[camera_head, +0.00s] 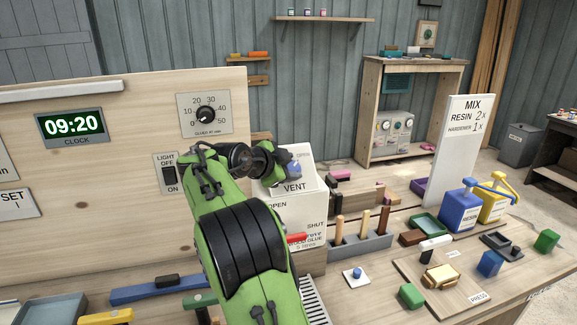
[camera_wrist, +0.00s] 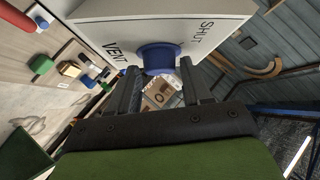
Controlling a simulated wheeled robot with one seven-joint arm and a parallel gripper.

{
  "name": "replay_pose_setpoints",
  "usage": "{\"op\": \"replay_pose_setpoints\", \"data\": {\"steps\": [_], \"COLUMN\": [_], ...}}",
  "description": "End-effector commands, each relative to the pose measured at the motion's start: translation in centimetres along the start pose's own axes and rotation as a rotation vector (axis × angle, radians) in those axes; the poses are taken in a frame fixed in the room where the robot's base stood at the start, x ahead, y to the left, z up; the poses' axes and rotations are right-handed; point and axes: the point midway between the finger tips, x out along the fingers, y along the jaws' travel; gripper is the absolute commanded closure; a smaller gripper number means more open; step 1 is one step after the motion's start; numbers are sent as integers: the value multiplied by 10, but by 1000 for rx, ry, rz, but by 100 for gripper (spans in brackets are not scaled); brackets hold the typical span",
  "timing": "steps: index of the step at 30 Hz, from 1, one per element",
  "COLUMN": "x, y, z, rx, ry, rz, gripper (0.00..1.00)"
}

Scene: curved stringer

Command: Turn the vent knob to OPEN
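The white vent box (camera_head: 308,187) stands behind my green arm in the head view, marked VENT, OPEN and SHUT. In the wrist view the white panel (camera_wrist: 110,18) shows the words VENT and SHUT. The blue knob (camera_wrist: 160,58) sticks out from it. My gripper (camera_wrist: 160,76) is open, its two dark fingers pointing at the panel, one on each side of the knob with gaps showing. I cannot tell whether either finger touches it. No pointer on the knob can be made out. My arm hides part of the box in the head view.
Right of the box, a grey rack (camera_head: 360,247) holds several wooden-handled tools. A red bar (camera_head: 297,238) sits low by the box. The wooden panel on the left carries a light switch (camera_head: 168,175), a dial (camera_head: 205,114) and a clock (camera_head: 71,125). Blocks and trays crowd the bench.

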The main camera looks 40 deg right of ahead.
Motion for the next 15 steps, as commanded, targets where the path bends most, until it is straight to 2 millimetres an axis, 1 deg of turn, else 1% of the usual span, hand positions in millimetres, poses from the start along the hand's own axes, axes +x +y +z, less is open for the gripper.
{"op": "replay_pose_setpoints", "data": {"steps": [1,2,3,11,14,15], "x": [0,0,0,-2,-14,-22], "y": [0,0,0,-1,-2,-2], "z": [0,0,0,0,0,0], "rx": [0,0,0,0,-1,-1], "ry": [0,0,1,1,-2,-2], "rz": [0,-1,-1,-3,-6,-6], "gripper": [43,38,36,36,36,36]}}
